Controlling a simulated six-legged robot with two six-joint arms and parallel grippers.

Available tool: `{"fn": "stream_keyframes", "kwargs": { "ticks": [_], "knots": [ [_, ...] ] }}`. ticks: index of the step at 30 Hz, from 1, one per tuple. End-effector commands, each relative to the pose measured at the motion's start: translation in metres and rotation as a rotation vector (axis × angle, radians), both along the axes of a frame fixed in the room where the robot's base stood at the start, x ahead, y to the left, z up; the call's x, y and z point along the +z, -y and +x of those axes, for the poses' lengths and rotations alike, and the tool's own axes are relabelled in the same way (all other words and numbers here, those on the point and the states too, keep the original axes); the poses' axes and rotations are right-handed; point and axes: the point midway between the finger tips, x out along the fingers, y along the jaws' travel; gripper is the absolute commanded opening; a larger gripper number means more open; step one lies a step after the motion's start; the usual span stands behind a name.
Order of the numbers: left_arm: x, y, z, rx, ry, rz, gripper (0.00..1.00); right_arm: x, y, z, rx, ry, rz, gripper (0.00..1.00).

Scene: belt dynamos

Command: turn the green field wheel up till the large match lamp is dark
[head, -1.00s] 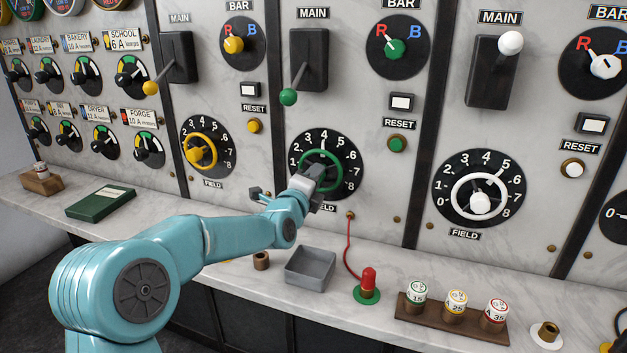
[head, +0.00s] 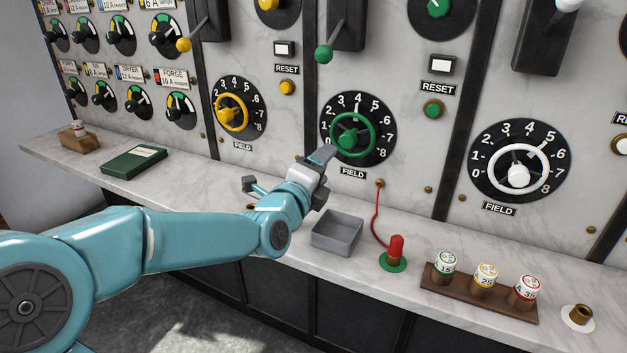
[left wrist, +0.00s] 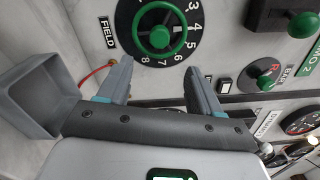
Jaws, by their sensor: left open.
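The green field wheel (head: 366,147) is a green ring with a green knob on a black dial, numbered up to 8, at the centre of the head view. It also shows at the top of the left wrist view (left wrist: 184,38). I cannot read its exact setting. My left gripper (head: 322,156) is open and empty, just below and left of the wheel in the head view. In the left wrist view its two fingers (left wrist: 158,76) stand apart below the dial, with nothing between them. The large match lamp is in neither view. My right gripper is not in view.
A grey tray (head: 338,245) sits on the marble ledge below the dial. A yellow field wheel (head: 232,124) and a white one (head: 546,177) flank the green one.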

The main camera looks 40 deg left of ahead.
Motion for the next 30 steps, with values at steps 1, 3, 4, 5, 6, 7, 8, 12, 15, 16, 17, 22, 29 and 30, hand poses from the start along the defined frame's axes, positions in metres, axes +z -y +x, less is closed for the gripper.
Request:
{"fn": "stream_keyframes", "kwargs": {
  "ticks": [1,3,4,5,6,7,8,12,15,16,17,22,29,30],
  "knots": [
    [0.000,0.002,-0.010,0.000,0.002,0.001,0.65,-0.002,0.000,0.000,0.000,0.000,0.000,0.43],
    [0.000,0.005,-0.021,0.000,0.002,0.001,0.65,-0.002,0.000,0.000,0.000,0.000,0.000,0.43],
    [0.000,0.006,-0.024,0.000,0.002,0.001,0.65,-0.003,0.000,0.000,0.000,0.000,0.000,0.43],
    [0.000,0.007,-0.027,0.000,0.001,0.000,0.65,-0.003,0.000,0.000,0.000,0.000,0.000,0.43],
    [0.000,0.007,-0.031,0.000,0.001,0.001,0.65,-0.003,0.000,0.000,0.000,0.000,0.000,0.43],
    [0.000,0.008,-0.032,0.000,0.001,0.001,0.65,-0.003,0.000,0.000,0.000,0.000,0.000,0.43],
    [0.000,0.008,-0.034,0.000,0.001,0.001,0.65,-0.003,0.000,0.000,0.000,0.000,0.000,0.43],
    [0.000,0.009,-0.036,-0.001,0.000,0.001,0.65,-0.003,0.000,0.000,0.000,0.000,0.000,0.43],
    [0.000,0.009,-0.036,-0.001,0.000,0.001,0.65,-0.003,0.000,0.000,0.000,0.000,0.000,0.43],
    [0.000,0.009,-0.036,-0.001,0.000,0.001,0.65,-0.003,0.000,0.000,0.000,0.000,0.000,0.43],
    [0.000,0.009,-0.036,-0.001,0.000,0.001,0.65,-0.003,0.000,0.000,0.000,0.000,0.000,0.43],
    [0.000,0.009,-0.036,-0.001,0.000,0.001,0.65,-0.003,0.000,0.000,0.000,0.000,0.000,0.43],
    [0.000,0.009,-0.036,-0.001,0.000,0.001,0.65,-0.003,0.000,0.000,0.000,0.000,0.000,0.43],
    [0.000,0.009,-0.036,-0.001,0.000,0.001,0.65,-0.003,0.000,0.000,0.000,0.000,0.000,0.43]
  ]
}}
